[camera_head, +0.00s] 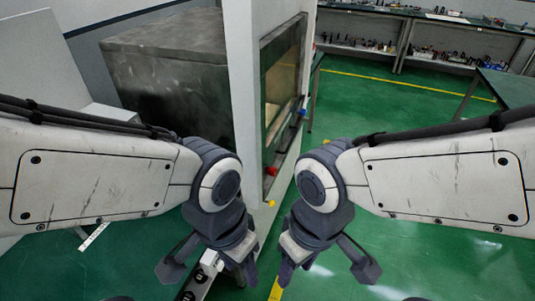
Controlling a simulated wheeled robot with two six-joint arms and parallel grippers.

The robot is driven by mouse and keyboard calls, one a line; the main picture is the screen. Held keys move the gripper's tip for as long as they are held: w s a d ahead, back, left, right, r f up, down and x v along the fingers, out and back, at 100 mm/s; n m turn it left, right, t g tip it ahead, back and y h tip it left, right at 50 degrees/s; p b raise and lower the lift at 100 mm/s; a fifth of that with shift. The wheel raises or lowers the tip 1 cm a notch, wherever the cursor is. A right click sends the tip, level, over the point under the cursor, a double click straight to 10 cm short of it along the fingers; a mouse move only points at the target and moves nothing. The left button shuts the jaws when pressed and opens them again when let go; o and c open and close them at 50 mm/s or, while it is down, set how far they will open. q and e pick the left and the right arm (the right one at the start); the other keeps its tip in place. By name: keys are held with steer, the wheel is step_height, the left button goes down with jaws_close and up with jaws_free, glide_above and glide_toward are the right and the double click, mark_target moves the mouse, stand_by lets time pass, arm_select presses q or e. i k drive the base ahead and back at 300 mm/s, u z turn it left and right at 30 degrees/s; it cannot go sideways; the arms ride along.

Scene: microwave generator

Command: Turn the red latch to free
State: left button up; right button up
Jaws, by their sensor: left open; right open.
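A small red part that looks like the red latch (271,171) sits low on the edge of the white machine panel (247,130), near the center of the head view. A blue part (302,112) is higher on the same side, and a small yellow part (271,203) is just below the red one. My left gripper (212,268) is open and empty, pointing down, below and left of the red part. My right gripper (324,266) is open and empty, below and right of it. Neither gripper touches the red part. Its turned angle is too small to tell.
A grey metal box (172,58) forms the machine's left side. A framed window (283,75) is in the panel's right side. Shelved workbenches (430,35) stand at the back, and a table (507,84) at right. Green floor (400,115) between them is clear.

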mark_target(272, 172)
steer(key=i, duration=0.4)
steer(key=u, duration=0.05)
steer(key=k, duration=1.05)
steer(key=z, duration=0.85)
steer(key=i, duration=1.65)
steer(key=u, duration=0.75)
